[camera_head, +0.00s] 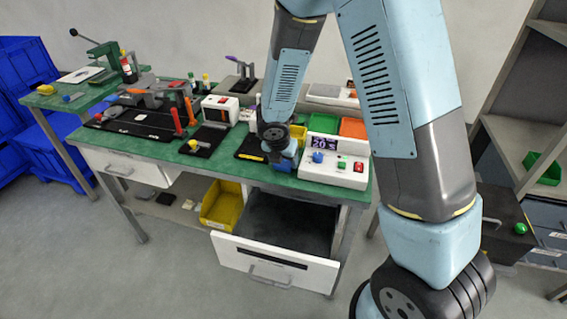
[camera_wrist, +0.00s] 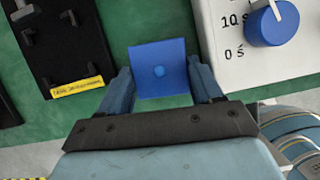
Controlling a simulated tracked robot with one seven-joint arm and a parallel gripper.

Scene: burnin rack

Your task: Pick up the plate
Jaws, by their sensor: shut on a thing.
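The plate (camera_wrist: 158,58) is a blue square with a small round knob in its middle. In the wrist view it lies between the two fingers of my gripper (camera_wrist: 162,84), which is shut on it, one finger at each side. The green table top shows behind the plate; I cannot tell whether the plate touches it. In the head view my gripper (camera_head: 284,160) is low over the table, left of the white timer box. There I cannot make out the plate apart from my gripper.
The white timer box (camera_head: 335,172) with a blue knob (camera_wrist: 272,24) stands close on the right. A black fixture with a yellow label (camera_wrist: 76,88) is on the left. An open drawer (camera_head: 272,262) juts out below the table (camera_head: 230,168). Orange and green bins stand behind.

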